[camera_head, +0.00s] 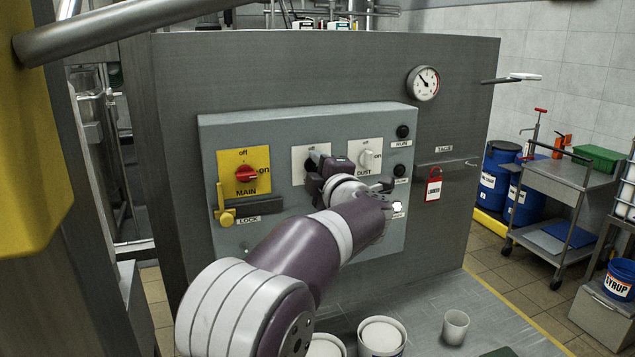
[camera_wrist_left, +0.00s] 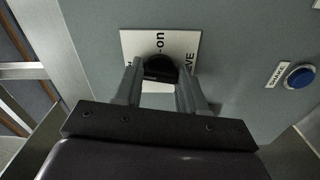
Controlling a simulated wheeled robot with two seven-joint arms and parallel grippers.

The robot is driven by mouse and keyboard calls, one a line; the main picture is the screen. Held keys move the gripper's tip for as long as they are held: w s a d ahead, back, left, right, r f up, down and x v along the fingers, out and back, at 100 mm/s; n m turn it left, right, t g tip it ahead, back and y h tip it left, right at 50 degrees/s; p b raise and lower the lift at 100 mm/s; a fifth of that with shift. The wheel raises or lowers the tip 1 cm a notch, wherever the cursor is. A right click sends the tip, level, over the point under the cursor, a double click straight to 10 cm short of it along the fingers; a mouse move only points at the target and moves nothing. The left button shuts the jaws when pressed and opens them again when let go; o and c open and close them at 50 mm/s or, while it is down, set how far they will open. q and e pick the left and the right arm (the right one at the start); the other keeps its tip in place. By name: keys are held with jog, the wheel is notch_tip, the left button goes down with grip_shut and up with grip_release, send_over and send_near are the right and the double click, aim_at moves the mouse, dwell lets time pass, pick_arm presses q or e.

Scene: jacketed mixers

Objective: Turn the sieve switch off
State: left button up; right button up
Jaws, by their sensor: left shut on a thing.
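The sieve switch is a black knob (camera_wrist_left: 160,67) on a white plate (camera_wrist_left: 187,43). In the left wrist view the plate shows "on" and the letters "VE". In the head view the plate (camera_head: 301,155) is partly hidden by my gripper. My left gripper (camera_wrist_left: 160,82) is shut on the knob, one finger on each side. In the head view the gripper (camera_head: 315,180) is against the panel at this switch. The way the knob points is hard to tell. My right gripper is not in view.
On the grey panel (camera_head: 290,127), the red main switch (camera_head: 246,174) is to the left, above a yellow lock lever (camera_head: 226,217). The dust switch (camera_head: 367,159) is close on the right. White tubs (camera_head: 382,336) stand below.

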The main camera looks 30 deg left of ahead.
pick_arm(q)
jog(key=shift+n+b, duration=0.65)
jog(key=shift+n, duration=0.25)
jog(key=o, duration=1.1)
jog(key=shift+c, duration=0.2)
jog(key=b+v, duration=0.3)
jog(key=v, duration=0.9)
jog(key=shift+s+d, duration=0.15)
jog(key=shift+d, duration=0.1)
